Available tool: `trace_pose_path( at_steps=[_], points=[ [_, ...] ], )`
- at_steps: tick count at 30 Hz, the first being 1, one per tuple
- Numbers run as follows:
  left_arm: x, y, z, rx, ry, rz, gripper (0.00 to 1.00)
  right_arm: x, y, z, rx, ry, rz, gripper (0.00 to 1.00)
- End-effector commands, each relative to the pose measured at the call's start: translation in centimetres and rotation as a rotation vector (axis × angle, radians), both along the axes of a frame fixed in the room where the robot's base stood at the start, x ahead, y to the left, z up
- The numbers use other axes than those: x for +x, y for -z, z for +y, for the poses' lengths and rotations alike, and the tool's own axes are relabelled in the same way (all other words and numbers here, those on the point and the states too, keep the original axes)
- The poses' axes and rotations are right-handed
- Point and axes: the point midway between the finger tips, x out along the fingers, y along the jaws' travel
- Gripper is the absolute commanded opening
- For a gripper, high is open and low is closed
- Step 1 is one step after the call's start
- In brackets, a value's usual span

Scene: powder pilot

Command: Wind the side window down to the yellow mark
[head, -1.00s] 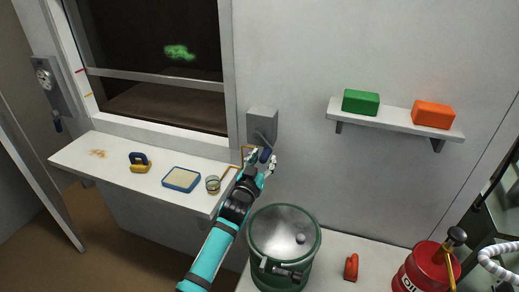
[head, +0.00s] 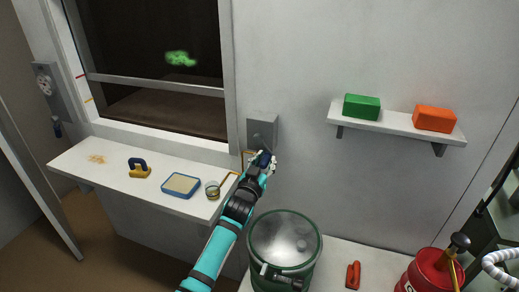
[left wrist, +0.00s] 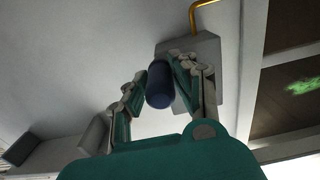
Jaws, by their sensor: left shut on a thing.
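The side window (head: 160,115) is in the left wall, and its pale horizontal bar (head: 155,85) meets the frame near the red mark (head: 80,76). The yellow mark (head: 88,99) is lower on the left frame. Right of the window, a grey crank box (head: 262,128) is on the wall. My left gripper (head: 262,162) is shut on the crank's dark blue knob (head: 265,156) below the box. In the left wrist view the knob (left wrist: 159,86) sits between the two fingers. The crank's arm is mostly hidden. My right gripper is out of view.
The sill shelf (head: 120,180) holds a blue-and-yellow tool (head: 139,168), a blue-rimmed tray (head: 181,185) and a small jar (head: 212,190). A wall shelf (head: 400,124) holds green and orange blocks.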

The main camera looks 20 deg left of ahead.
Motion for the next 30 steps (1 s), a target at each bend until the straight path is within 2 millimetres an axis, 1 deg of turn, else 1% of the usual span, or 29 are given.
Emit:
trace_pose_path(
  at_steps=[5,14,25,30],
  points=[
    [0.0,0.2,0.4,0.001,-0.001,0.0,0.0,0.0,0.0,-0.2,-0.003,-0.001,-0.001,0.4],
    [0.1,1.2,3.2,0.002,-0.001,-0.001,0.0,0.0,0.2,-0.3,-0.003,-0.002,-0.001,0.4],
    [0.1,1.2,3.5,0.0,0.0,-0.002,0.0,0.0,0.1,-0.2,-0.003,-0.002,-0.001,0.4],
    [0.2,0.7,4.6,0.003,-0.001,-0.002,0.0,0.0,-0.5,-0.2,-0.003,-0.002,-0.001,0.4]
  ],
)
